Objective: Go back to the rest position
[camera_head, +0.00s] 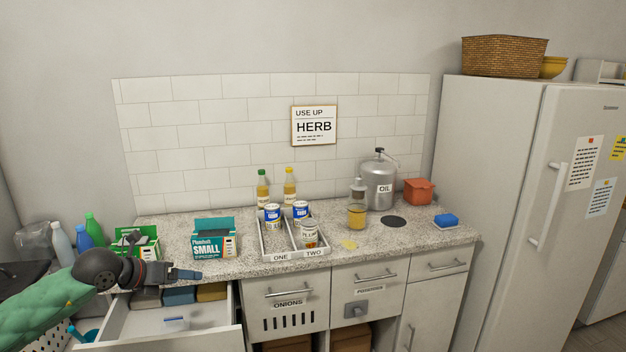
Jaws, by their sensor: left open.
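My left arm comes in from the left. Its gripper (192,274) is over the open drawer (190,342), near the front edge of the counter. It is open, with nothing seen between its fingers. My right gripper does not show. A teal box marked SMALL (214,240) stands on the counter just behind the left gripper. A green box (138,241) stands to its left, partly hidden by my arm.
The open drawer juts out at front left. A fridge (500,200) stands at right.

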